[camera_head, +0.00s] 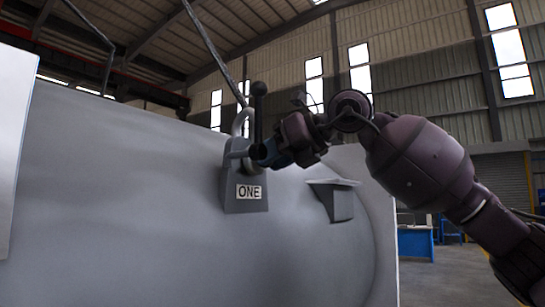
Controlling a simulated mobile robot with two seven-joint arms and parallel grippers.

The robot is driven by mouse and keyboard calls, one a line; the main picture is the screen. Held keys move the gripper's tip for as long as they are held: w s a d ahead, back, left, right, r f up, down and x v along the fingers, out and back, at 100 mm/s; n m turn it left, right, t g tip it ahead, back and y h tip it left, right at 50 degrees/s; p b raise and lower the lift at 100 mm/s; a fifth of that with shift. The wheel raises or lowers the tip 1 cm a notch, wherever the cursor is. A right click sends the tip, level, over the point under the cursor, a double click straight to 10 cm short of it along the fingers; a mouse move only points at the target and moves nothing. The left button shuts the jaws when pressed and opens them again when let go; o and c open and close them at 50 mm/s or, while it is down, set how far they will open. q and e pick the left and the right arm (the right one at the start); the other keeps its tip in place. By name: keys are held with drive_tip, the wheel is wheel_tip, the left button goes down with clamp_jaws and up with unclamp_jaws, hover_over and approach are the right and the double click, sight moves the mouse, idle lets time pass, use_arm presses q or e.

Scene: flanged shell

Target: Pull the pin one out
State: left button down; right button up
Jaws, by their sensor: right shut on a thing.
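My right gripper (264,154) reaches in from the right and is shut at the pin's right end, close against the bracket. The jaws hide that end and the handle's foot. My left gripper is out of view.
A second grey bracket (339,202) sits on the shell below my right arm. A pale panel (12,140) stands at the left edge. A blue bench (415,242) is far behind.

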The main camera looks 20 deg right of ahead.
drive_tip(key=s+d+b, duration=0.3)
drive_tip(key=s+d, duration=0.3)
drive_tip(key=s, duration=0.2)
drive_tip(key=shift+s+d+b, duration=0.3)
drive_tip(key=shift+d+b, duration=0.05)
idle(1.8)
